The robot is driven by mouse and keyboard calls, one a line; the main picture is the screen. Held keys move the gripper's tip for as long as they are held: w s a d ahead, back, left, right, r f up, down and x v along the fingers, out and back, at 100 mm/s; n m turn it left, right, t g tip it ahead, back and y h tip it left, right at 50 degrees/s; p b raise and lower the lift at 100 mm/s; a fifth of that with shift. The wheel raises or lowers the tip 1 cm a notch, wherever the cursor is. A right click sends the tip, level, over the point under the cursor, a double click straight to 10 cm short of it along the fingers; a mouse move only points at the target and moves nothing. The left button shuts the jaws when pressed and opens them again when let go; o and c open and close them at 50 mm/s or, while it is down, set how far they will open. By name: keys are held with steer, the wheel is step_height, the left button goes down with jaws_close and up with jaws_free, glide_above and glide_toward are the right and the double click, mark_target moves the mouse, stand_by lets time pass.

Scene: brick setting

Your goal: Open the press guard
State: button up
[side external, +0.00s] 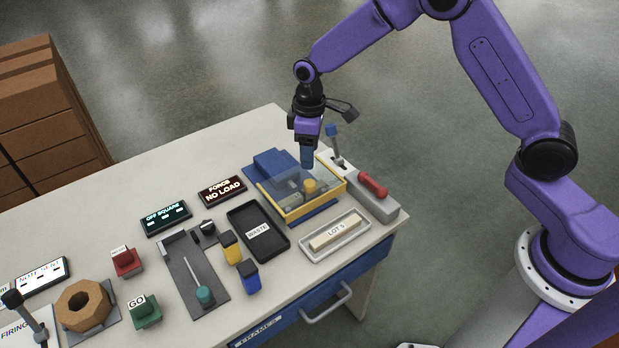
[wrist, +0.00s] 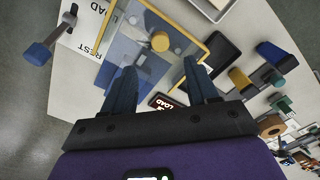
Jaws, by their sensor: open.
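The press guard, a clear panel with a yellow frame (side external: 328,205), lies over the blue press (side external: 272,162) at the right end of the table. A round yellow piece (side external: 310,187) shows through or on the panel; I cannot tell which. In the wrist view the guard's yellow frame (wrist: 176,22) and the yellow piece (wrist: 160,41) are just beyond my fingertips. My gripper (side external: 307,163) points down above the back part of the press. In the wrist view my gripper (wrist: 158,68) is open, its two fingers apart with nothing held. Whether a finger touches the panel is unclear.
A lever with a blue knob (side external: 331,130) stands close right of my gripper. Nearby are a red-handled unit (side external: 373,186), the LOT 5 tray (side external: 335,238), the black WASTE tray (side external: 258,231) and the FORCE NO LOAD display (side external: 222,190). The table's back left is clear.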

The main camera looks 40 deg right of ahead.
mark_target(309, 182)
step_height(309, 182, down, 9)
steer(key=shift+f, duration=0.15)
stand_by(0.4)
